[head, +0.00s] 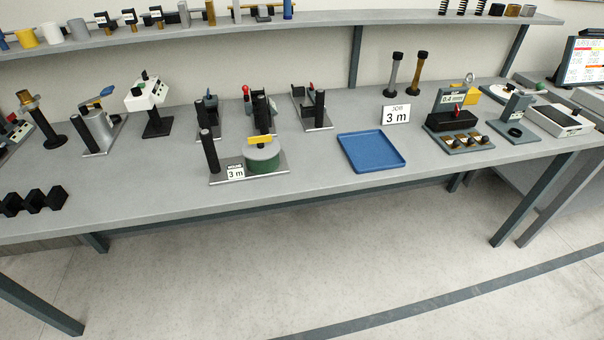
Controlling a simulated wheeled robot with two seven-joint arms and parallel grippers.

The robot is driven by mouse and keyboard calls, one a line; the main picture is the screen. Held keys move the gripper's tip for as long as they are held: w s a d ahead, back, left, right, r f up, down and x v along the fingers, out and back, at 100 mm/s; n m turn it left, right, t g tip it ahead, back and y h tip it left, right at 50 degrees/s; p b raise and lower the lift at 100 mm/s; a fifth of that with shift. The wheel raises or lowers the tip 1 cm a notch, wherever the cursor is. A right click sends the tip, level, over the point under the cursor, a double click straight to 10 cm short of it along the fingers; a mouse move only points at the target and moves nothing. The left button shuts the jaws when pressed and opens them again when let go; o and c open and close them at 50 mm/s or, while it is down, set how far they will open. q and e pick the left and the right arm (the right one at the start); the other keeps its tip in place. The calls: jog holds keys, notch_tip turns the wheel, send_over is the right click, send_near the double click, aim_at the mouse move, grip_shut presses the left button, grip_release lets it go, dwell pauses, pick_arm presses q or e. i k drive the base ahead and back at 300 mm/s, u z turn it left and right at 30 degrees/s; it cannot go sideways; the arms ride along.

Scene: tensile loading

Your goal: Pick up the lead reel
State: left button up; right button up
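A green, drum-shaped reel (261,158) with a grey top and a yellow piece (260,140) on it sits on a grey base plate (277,172) near the table's front edge. It looks like the lead reel, but its small lettering is unreadable. A black post (210,152) stands upright at the plate's left. A white label (235,173) reading "3 m" is at the plate's front. Neither of my grippers shows in the head view, and nothing is touching the reel.
A blue tray (371,152) lies right of the reel, with clear tabletop between. Fixtures with black posts (319,108) stand behind. A "3 m" sign (396,115) stands behind the tray. A shelf (330,20) runs above the table's back.

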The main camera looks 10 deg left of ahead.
aim_at(270, 160)
jog(key=z, duration=0.7)
jog(key=k, duration=0.95)
jog(key=z, duration=0.85)
jog(key=i, duration=1.7)
jog(key=u, duration=1.5)
jog(key=i, duration=0.65)
jog(key=u, duration=0.65)
